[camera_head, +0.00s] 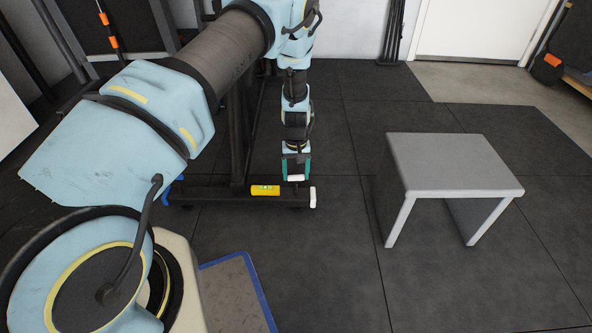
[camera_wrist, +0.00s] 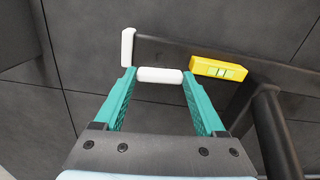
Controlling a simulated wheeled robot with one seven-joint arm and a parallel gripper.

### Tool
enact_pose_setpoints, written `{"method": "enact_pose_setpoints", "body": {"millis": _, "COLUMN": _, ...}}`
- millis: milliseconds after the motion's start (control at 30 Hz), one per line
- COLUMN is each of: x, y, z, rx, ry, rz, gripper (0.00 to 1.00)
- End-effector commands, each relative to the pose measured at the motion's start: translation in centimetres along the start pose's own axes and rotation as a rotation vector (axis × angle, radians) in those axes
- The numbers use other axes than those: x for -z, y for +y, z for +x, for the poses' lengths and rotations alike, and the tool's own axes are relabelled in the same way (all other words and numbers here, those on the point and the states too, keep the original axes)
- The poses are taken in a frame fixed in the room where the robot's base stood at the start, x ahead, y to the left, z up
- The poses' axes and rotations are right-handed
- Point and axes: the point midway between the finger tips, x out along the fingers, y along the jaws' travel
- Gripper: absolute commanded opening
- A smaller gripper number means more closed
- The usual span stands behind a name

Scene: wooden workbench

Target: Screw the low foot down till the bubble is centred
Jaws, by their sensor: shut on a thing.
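A dark beam (camera_wrist: 166,52) of a floor stand runs along the floor, with a white end cap (camera_wrist: 127,47). A yellow spirit level (camera_wrist: 218,69) lies on it, with a green vial in its middle; the bubble's exact place is too small to tell. The level also shows in the head view (camera_head: 265,190). My gripper (camera_wrist: 159,75) has its teal fingers on both sides of a short white foot (camera_wrist: 160,76) by the beam, near the end cap. It is shut on this foot. In the head view my gripper (camera_head: 296,177) points down at the beam's right end.
A grey bench (camera_head: 455,160) stands on the floor to the right. A blue-edged mat (camera_head: 238,295) lies in front. Dark upright posts (camera_head: 240,130) rise behind the beam. The dark tiled floor between beam and bench is clear.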

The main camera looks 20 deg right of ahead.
Motion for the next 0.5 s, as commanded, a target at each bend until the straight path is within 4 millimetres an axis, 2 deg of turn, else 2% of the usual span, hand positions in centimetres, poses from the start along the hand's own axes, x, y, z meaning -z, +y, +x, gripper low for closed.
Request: {"method": "enact_pose_setpoints", "body": {"millis": 500, "x": -0.05, "y": 0.15, "z": 0.19, "rx": -0.001, "ry": 0.001, "rz": 0.084, "gripper": 0.17}}
